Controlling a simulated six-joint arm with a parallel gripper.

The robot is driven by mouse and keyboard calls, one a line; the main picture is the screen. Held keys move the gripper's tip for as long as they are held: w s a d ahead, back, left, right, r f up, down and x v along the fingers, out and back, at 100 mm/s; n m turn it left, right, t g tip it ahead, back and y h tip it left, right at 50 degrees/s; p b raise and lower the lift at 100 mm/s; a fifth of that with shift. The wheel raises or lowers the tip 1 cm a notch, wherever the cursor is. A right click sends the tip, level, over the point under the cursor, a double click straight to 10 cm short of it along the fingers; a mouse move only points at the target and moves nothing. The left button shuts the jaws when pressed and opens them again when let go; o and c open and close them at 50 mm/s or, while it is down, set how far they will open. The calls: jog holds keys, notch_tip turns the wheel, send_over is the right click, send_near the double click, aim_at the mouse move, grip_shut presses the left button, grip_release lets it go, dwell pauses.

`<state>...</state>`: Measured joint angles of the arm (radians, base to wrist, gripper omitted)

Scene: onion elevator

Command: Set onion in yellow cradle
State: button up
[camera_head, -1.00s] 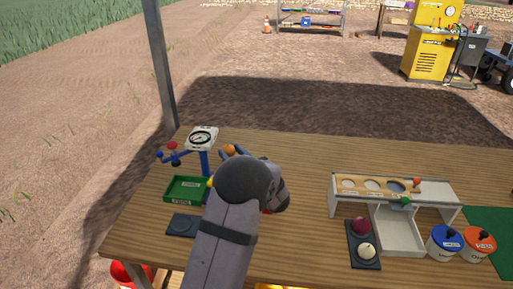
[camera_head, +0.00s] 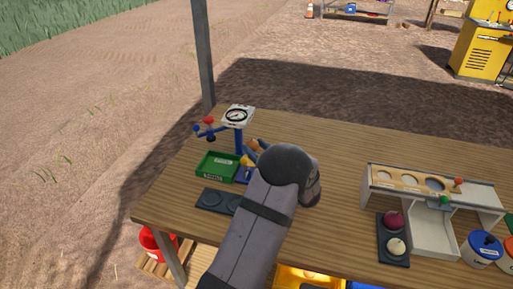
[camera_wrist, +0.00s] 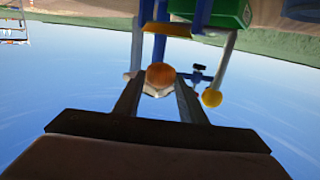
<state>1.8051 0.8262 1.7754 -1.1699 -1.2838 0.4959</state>
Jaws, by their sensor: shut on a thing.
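My gripper (camera_wrist: 158,90) is shut on an orange-brown onion (camera_wrist: 161,75), held between the fingertips in the wrist view. In the head view the onion (camera_head: 255,144) shows as a small orange patch just right of the blue post, with my wrist hiding much of the gripper. A yellow part (camera_head: 247,160) sits just below the onion in that picture, partly hidden; I cannot tell surely whether it is the cradle. The wrist view shows a yellow bar (camera_wrist: 190,30) and a yellow ball (camera_wrist: 211,97) apart from the onion.
A dial scale (camera_head: 237,117) tops the blue post, with a green tray (camera_head: 217,167) beside it. A dark plate (camera_head: 212,201) lies in front. At right stand a sorting box (camera_head: 430,225), a plate with red (camera_head: 393,219) and white (camera_head: 396,246) onions, and lidded pots (camera_head: 482,248).

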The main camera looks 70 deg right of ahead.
jog(key=shift+f+b, duration=1.45)
jog(key=shift+f, duration=0.8)
jog(key=o, duration=1.1)
jog(key=shift+o, duration=0.2)
